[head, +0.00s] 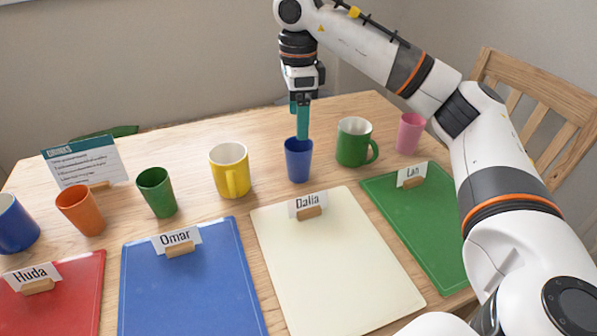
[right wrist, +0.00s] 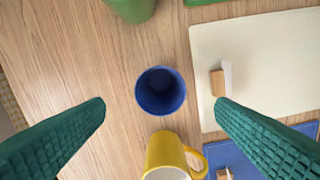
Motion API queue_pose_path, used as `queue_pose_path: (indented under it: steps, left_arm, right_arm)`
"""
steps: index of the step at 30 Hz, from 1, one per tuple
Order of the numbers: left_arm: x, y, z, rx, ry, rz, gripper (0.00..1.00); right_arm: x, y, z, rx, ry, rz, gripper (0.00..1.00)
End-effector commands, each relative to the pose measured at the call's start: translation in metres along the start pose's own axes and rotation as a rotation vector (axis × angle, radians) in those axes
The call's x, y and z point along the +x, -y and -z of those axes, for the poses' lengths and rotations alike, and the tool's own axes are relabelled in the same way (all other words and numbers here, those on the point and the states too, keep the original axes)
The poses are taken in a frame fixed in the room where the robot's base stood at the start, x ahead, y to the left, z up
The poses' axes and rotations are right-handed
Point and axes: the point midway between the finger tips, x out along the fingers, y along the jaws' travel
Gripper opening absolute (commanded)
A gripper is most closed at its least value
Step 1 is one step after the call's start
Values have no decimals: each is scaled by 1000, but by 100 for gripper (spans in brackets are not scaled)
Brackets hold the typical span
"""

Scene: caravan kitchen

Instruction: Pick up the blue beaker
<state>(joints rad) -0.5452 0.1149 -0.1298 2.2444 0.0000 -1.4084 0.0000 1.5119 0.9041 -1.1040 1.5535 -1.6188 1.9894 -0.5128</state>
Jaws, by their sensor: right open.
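The blue beaker (head: 298,163) stands upright on the wooden table, behind the cream mat and between a yellow mug and a green mug. It also shows in the right wrist view (right wrist: 160,98), seen from above, and looks empty. My right gripper (head: 300,122) points down with its teal fingers apart, at the beaker's far rim or just above it in the head view. In the right wrist view the fingertips (right wrist: 160,106) lie to either side of the beaker with gaps, not touching it. My left gripper is not in view.
Close by stand the yellow mug (head: 230,171) and green mug (head: 353,143). A pink beaker (head: 410,133), green beaker (head: 157,192), orange beaker (head: 80,211) and another blue vessel (head: 15,226) stand further off. Name card Dalia (head: 307,205) stands on the cream mat (head: 335,260).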

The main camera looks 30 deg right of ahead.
Motion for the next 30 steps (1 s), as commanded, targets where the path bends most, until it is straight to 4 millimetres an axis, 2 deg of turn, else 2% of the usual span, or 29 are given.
queue_pose_path:
  steps: [6, 14, 19, 24, 30]
  left_arm:
    - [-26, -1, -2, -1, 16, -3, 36]
    - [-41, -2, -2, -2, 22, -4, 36]
    - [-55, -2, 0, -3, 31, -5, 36]
    - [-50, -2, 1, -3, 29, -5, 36]
    - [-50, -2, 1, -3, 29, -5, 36]
  right_arm:
    - [39, 0, -1, 1, 3, 3, 79]
    - [60, 0, -1, 1, 2, 2, 79]
    - [88, 1, -1, 1, 3, 3, 79]
    - [110, 1, -1, 0, 2, 3, 79]
    - [114, 0, 0, 0, 0, 0, 79]
